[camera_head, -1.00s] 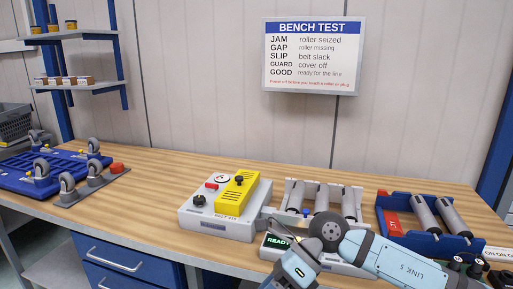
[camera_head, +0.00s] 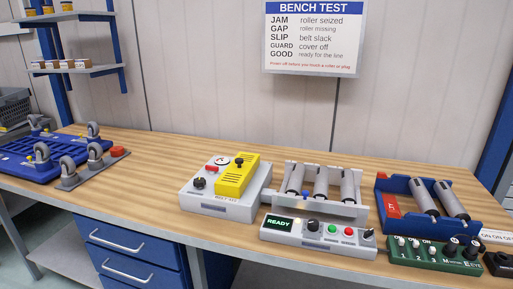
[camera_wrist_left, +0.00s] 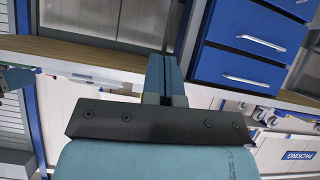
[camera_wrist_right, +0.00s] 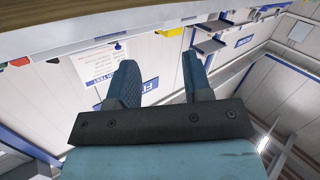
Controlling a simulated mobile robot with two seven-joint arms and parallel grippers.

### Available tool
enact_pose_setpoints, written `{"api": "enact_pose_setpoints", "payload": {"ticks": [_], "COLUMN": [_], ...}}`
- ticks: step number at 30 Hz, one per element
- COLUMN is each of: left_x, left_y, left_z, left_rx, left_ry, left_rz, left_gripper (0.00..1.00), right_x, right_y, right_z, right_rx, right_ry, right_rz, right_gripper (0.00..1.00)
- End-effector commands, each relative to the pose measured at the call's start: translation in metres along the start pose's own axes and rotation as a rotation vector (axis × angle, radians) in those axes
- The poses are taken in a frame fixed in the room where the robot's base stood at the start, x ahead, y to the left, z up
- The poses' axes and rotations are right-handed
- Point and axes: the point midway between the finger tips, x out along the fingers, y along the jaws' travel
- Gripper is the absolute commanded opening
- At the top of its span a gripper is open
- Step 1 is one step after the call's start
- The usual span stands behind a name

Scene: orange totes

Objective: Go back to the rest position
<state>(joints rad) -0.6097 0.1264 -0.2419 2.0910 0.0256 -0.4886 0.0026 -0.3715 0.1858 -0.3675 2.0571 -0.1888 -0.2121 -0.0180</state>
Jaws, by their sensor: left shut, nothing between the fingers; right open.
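My left gripper (camera_wrist_left: 166,75) is shut and empty in the left wrist view, its two fingers side by side. Beyond it are the bench edge and the blue drawers (camera_wrist_left: 245,50). My right gripper (camera_wrist_right: 160,80) is open and empty in the right wrist view, its fingers apart with wall and shelving behind. Neither gripper nor arm shows in the head view. On the bench stand a grey box with a yellow cover (camera_head: 237,175), a roller unit (camera_head: 320,185), and a control panel with a READY display (camera_head: 279,223).
The wooden bench top (camera_head: 150,165) spans the head view. A blue tray with rollers (camera_head: 400,207) and a green control box (camera_head: 430,254) stand at right. A blue board with casters (camera_head: 30,160) is at left. The bench between is clear.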

Motion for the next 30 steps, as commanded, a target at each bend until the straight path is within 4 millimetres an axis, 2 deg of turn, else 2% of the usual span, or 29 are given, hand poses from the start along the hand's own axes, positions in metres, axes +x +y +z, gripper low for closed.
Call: {"api": "enact_pose_setpoints", "payload": {"ticks": [1, 3, 9, 10, 11, 20, 24, 30], "left_x": [0.0, 0.0, 0.0, -0.003, -0.01, -0.047, -0.069, -0.092], "left_y": [0.0, 0.0, 0.0, 0.0, 0.001, 0.002, 0.002, -0.001], "left_z": [0.0, 0.0, -0.001, -0.005, -0.017, -0.069, -0.096, -0.12], "left_rx": [0.0, 0.0, 0.0, 0.0, 0.001, 0.016, 0.026, 0.041], "left_ry": [0.0, 0.0, 0.001, 0.001, -0.001, 0.014, 0.01, 0.01], "left_rz": [0.0, 0.0, 0.0, 0.0, -0.001, -0.008, -0.014, -0.024], "left_gripper": [0.0, 0.0, 0.0, 0.0, 0.0, 0.0, 0.0, 0.0], "right_x": [-0.016, -0.036, -0.094, -0.101, -0.098, -0.109, -0.117, -0.125], "right_y": [-0.002, -0.005, -0.019, -0.019, -0.014, 0.002, 0.013, 0.023], "right_z": [0.023, 0.05, 0.109, 0.109, 0.093, 0.038, 0.002, -0.029], "right_rx": [0.065, 0.142, 0.331, 0.347, 0.337, 0.313, 0.301, 0.287], "right_ry": [-0.089, -0.196, -0.456, -0.478, -0.465, -0.46, -0.459, -0.458], "right_rz": [0.007, 0.012, 0.018, 0.019, 0.019, 0.022, 0.025, 0.028], "right_gripper": [0.46, 0.46, 0.46, 0.46, 0.46, 0.46, 0.46, 0.46]}}
